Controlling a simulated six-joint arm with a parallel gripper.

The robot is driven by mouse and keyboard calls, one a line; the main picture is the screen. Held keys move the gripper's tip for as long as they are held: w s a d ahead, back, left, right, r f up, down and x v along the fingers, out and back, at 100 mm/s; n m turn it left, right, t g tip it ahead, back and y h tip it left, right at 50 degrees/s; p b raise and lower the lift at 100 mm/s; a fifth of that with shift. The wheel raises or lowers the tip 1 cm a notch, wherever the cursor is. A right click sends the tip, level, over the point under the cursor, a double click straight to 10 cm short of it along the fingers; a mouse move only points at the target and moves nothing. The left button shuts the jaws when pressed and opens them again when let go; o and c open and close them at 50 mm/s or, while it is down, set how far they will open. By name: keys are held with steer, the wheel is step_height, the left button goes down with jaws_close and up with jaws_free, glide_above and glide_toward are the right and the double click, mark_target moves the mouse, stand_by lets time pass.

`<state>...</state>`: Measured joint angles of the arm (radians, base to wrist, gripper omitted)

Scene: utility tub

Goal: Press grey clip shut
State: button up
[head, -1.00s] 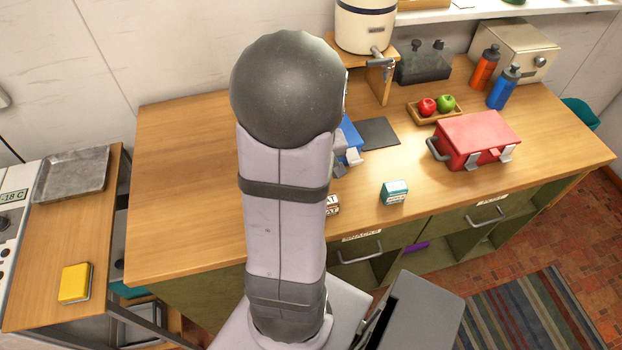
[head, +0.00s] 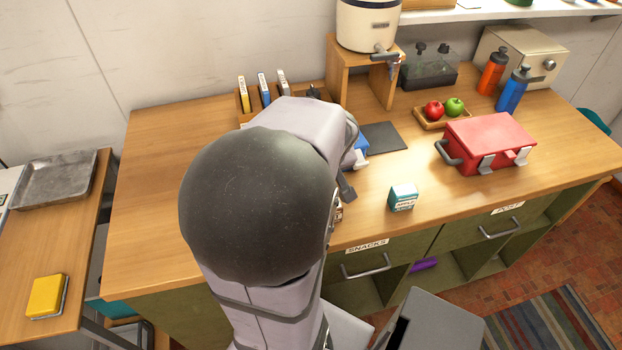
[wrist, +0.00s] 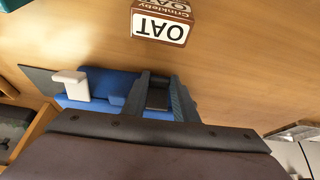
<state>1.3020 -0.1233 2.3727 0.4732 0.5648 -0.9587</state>
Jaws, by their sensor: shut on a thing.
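A blue tub (wrist: 105,82) lies below my gripper in the wrist view. A white clip (wrist: 70,86) stands out from its left part. My gripper (wrist: 160,80) is at the tub's right part, its two fingers closed around a small dark grey piece (wrist: 157,98), which seems to be the grey clip; the fingers hide most of it, so its angle is unclear.
An oat box (wrist: 161,22) stands close to the tub. A teal box (head: 403,198), a red box (head: 490,130) with clips and a tray of apples (head: 428,121) are to the right. The left counter end is clear.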

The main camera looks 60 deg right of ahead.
steer(key=o, duration=1.1)
steer(key=shift+c, duration=0.2)
steer(key=shift+r, duration=0.15)
steer(key=p+v, duration=0.1)
steer(key=v, duration=0.6)
steer(key=w+a+r+n+g+y+p, duration=0.1)
steer(key=w+a+r+n+y+p, duration=0.1)
steer(key=w+a+p, duration=0.4)
steer(key=w+a+r+n+g+y+p, duration=0.15)
steer(key=w+a+p, duration=0.3)
steer(key=a, duration=0.45)
steer(key=a+r+n+p, duration=0.2)
steer(key=a+p, duration=0.3)
steer(key=a, duration=0.2)
steer(key=s+a+r+n+g+p, duration=0.1)
steer(key=a+r+n+p, duration=0.1)
steer(key=a+p, duration=0.3)
steer(key=a, duration=0.3)
steer(key=shift+r, duration=0.3)
